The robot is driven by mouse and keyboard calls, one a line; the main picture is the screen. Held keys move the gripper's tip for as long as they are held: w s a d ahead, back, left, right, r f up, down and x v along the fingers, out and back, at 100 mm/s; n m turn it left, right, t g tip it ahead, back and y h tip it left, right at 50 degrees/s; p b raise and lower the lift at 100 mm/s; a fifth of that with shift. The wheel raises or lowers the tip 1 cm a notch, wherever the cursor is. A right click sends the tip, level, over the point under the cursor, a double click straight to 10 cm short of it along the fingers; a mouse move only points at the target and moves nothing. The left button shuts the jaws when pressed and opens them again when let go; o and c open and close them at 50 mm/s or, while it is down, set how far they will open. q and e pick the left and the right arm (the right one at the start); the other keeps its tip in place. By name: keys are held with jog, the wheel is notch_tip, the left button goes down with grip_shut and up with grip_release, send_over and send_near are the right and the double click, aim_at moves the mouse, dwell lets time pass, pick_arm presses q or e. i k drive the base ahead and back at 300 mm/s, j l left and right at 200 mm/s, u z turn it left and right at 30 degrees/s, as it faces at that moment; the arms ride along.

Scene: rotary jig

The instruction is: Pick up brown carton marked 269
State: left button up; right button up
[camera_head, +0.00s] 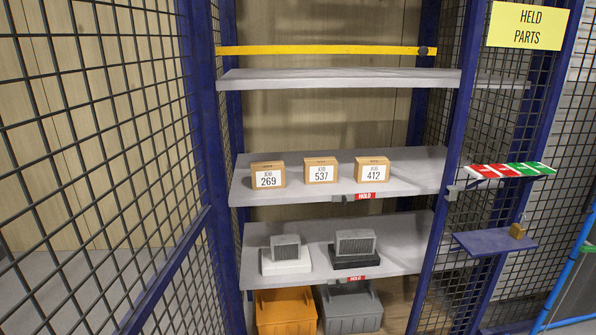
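The brown carton marked 269 (267,175) stands upright on the middle grey shelf (400,179), at the left of a row of three. Its white label reads JOB 269 and faces me. The carton marked 537 (321,171) stands to its right, with a gap between them. The carton marked 412 (372,170) stands at the right of the row. Neither of my grippers is in view.
A blue-framed mesh cage (215,190) surrounds the shelves, with an open front. A yellow bar (325,50) crosses above the empty top shelf (340,78). The lower shelf (405,256) holds two grey finned blocks. Orange (285,312) and grey bins (350,308) stand below.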

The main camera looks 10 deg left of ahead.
aim_at(271, 174)
jog(key=i+j+z, duration=0.15)
jog(key=i, duration=0.3)
jog(key=i+j+z, duration=0.2)
jog(key=i, duration=0.25)
